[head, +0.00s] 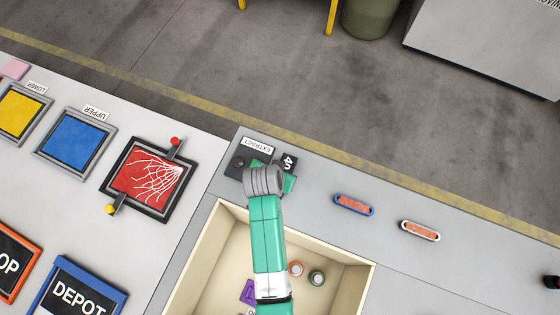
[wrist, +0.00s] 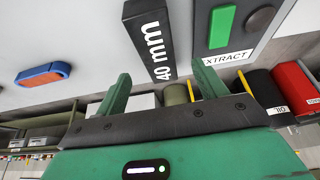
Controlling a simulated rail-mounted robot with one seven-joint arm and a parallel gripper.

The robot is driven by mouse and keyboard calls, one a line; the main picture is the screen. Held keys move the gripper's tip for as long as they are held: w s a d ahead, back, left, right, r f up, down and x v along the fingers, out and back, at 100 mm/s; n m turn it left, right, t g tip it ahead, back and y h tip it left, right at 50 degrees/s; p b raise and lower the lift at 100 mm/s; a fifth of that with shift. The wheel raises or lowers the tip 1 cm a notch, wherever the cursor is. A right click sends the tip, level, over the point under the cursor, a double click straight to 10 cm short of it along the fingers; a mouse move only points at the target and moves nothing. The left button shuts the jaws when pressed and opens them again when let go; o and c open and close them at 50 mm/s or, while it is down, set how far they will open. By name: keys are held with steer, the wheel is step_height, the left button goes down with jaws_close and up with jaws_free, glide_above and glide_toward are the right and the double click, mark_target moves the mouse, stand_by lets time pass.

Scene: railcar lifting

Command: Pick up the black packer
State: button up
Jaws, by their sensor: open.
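The black packer (wrist: 150,42) is a black block with white "40 mm" lettering. In the wrist view it stands out past my fingertips, with its lower end between the two green fingers as seen. My gripper (wrist: 162,88) is open, with nothing held between the fingers. In the head view, part of the black packer (head: 288,161) shows just beyond the end of my arm, beside the EXTRACT panel. My arm hides the rest of it there. I cannot tell the exact gap between fingers and packer.
The EXTRACT panel (head: 236,167) with a dark knob and green button is close beside the packer. A cream bin (head: 335,260) holds rings and a purple piece. A blue-rimmed orange oval (head: 354,205) and a white-rimmed one (head: 420,230) lie right, with clear bench around.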

steer(key=shift+x, duration=0.8)
steer(key=b+x, duration=0.1)
steer(key=x, duration=0.4)
steer(key=shift+s+f, duration=0.15)
steer(key=c, duration=1.3)
steer(key=shift+r, duration=0.45)
steer(key=v, duration=0.3)
steer(key=shift+d+r+p, duration=0.1)
steer(key=shift+d+p, duration=0.15)
steer(key=shift+p, duration=0.1)
steer(key=s, duration=0.5)
steer(key=s+a+r+p, duration=0.1)
steer(key=s, duration=0.8)
steer(key=shift+s+a+r, duration=0.15)
steer(key=shift+s+a, duration=0.1)
steer(key=shift+s, duration=0.15)
